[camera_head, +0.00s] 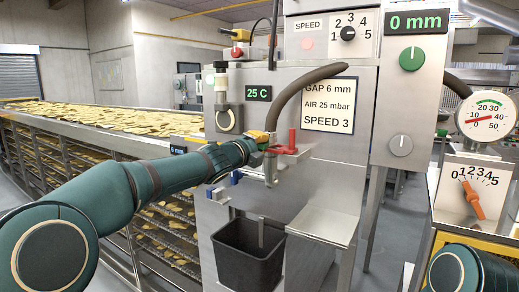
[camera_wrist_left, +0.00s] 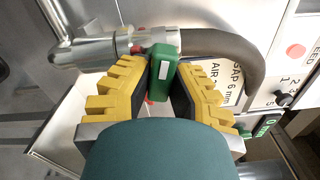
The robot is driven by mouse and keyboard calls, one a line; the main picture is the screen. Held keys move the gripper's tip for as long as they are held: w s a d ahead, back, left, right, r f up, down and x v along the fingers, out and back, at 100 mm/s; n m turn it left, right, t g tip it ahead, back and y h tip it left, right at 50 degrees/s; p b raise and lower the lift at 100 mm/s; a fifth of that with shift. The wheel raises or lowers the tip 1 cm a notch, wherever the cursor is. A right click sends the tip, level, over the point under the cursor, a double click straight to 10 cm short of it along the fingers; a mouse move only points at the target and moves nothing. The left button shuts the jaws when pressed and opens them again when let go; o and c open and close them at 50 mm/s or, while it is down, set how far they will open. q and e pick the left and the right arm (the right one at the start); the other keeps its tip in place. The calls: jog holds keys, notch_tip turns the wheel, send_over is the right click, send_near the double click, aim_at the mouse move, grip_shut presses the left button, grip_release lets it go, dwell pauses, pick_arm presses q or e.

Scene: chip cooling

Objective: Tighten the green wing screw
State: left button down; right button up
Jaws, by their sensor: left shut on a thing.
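The green wing screw (camera_wrist_left: 157,85) shows in the left wrist view, with a pale stripe on its face. It sits at a metal fitting (camera_wrist_left: 125,42) where a dark hose (camera_wrist_left: 235,50) joins. The yellow ridged fingers of my left gripper (camera_wrist_left: 160,90) are on either side of the screw and shut on it. In the head view my left gripper (camera_head: 262,142) reaches the machine's front beside a red part (camera_head: 292,142); the screw is hidden there behind the gripper. My right gripper is not in view.
A sign (camera_head: 328,105) reads gap 6 mm, air 25 mbar, speed 3. A dial gauge (camera_head: 487,113) and an orange-handled selector (camera_head: 472,198) stand right. A conveyor of chips (camera_head: 110,118) runs left.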

pick_arm(q)
jog(key=m+b, duration=0.1)
jog(key=m, duration=0.4)
jog(key=shift+f+m+b, duration=0.2)
jog(key=shift+m+b, duration=0.1)
jog(key=shift+b, duration=0.1)
jog(key=shift+a+m+b, duration=0.1)
jog(key=shift+m+b, duration=0.25)
jog(key=shift+m, duration=1.45)
jog(key=c, duration=0.9)
grip_release()
jog(key=shift+o, duration=0.2)
jog(key=v, duration=1.2)
